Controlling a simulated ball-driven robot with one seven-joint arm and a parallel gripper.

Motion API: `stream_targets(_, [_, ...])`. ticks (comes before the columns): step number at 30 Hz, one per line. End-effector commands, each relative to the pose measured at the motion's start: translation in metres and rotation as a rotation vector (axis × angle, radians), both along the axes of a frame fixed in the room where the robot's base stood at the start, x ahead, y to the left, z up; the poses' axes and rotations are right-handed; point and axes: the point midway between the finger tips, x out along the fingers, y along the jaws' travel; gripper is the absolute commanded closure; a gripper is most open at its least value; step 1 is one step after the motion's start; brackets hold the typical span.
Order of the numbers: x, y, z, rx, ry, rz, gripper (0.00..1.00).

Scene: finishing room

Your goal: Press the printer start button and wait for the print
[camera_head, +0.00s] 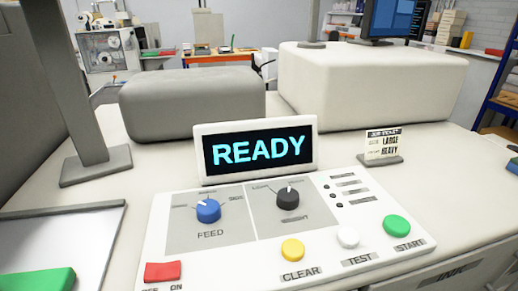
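The printer's control panel (220,262) fills the lower middle of the head view. The round green START button (396,226) is at its right end. A white TEST button (348,237) and a yellow CLEAR button (292,250) are to its left. A blue FEED knob (208,211) and a black knob (288,198) sit behind the buttons. A red switch (163,272), labelled partly "ON", is at the front left. The display (257,149) reads "READY" in cyan. My gripper is not in view.
A grey housing (192,103) and a white housing (372,85) rise behind. A grey post (80,100) stands at left, near a green object (37,283) on a pale tray. Space above the buttons is clear.

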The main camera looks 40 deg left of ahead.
Motion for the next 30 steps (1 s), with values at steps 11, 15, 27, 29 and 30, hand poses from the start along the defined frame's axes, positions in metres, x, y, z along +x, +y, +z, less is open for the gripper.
stream_targets(11, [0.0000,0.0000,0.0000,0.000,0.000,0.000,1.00])
stream_targets(15, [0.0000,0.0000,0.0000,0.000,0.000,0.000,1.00])
stream_targets(27, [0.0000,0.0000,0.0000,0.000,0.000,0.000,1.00])
stream_targets(29, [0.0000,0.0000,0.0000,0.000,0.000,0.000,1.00])
stream_targets(30, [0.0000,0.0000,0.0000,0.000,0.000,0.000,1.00])
